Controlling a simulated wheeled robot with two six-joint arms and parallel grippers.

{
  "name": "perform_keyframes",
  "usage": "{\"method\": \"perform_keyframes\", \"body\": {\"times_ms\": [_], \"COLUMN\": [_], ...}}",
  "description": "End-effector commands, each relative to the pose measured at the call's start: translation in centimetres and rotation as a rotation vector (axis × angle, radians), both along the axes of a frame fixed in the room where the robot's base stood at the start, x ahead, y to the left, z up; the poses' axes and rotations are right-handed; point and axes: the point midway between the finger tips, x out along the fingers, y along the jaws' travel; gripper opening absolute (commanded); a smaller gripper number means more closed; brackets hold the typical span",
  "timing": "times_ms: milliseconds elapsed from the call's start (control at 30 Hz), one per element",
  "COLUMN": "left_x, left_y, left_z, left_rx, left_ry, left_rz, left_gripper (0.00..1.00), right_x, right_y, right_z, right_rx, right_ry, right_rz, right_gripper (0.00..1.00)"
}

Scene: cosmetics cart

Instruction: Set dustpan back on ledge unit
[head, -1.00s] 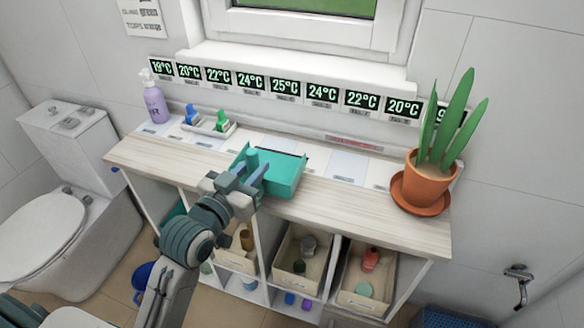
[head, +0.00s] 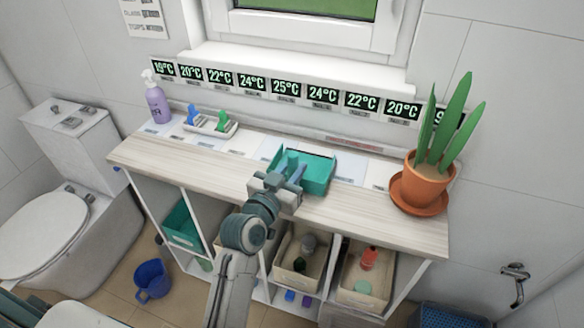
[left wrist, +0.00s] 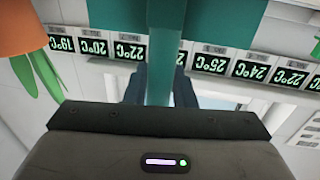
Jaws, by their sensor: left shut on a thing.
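The teal dustpan (head: 318,172) is over the top of the pale wooden ledge unit (head: 160,160), right of its middle. I cannot tell whether its pan touches the surface. My left gripper (head: 291,177) is shut on the dustpan's handle at the near side. In the left wrist view the teal handle (left wrist: 165,50) runs up between the dark fingers, and the fingertips are partly hidden behind it. My right gripper is in neither view.
A potted plant (head: 424,180) on a saucer stands at the right end of the ledge. A purple bottle (head: 157,104) and a small tray (head: 210,126) with blue and green items stand at the left. White label cards and temperature displays line the back. A blue bucket (head: 152,280) is on the floor.

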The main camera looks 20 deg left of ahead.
Motion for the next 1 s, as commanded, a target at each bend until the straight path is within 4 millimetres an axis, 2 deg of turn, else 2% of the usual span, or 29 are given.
{"method": "perform_keyframes", "body": {"times_ms": [333, 367, 433, 467, 800, 867, 1000], "left_x": [0.0, 0.0, 0.0, 0.0, -0.1, -0.7, -3.3], "left_y": [0.0, 0.0, 0.0, 0.0, 0.0, 0.2, 0.7], "left_z": [-0.4, -0.3, -0.3, -0.3, 0.2, -0.2, -0.3], "left_rx": [0.0, 0.0, 0.0, 0.0, 0.0, 0.0, 0.0], "left_ry": [-0.002, -0.001, -0.001, -0.001, -0.001, -0.001, 0.0], "left_rz": [0.0, 0.0, 0.0, 0.0, 0.0, 0.0, 0.0], "left_gripper": [0.0, 0.29, 0.43, 0.45, 0.45, 0.45, 0.45], "right_x": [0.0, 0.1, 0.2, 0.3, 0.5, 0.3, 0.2], "right_y": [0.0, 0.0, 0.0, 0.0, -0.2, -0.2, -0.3], "right_z": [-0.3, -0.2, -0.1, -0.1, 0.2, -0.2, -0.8], "right_rx": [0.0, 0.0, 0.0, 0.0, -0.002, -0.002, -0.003], "right_ry": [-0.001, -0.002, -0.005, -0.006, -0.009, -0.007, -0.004], "right_rz": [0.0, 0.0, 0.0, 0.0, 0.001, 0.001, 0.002], "right_gripper": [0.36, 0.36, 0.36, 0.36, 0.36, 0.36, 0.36]}}
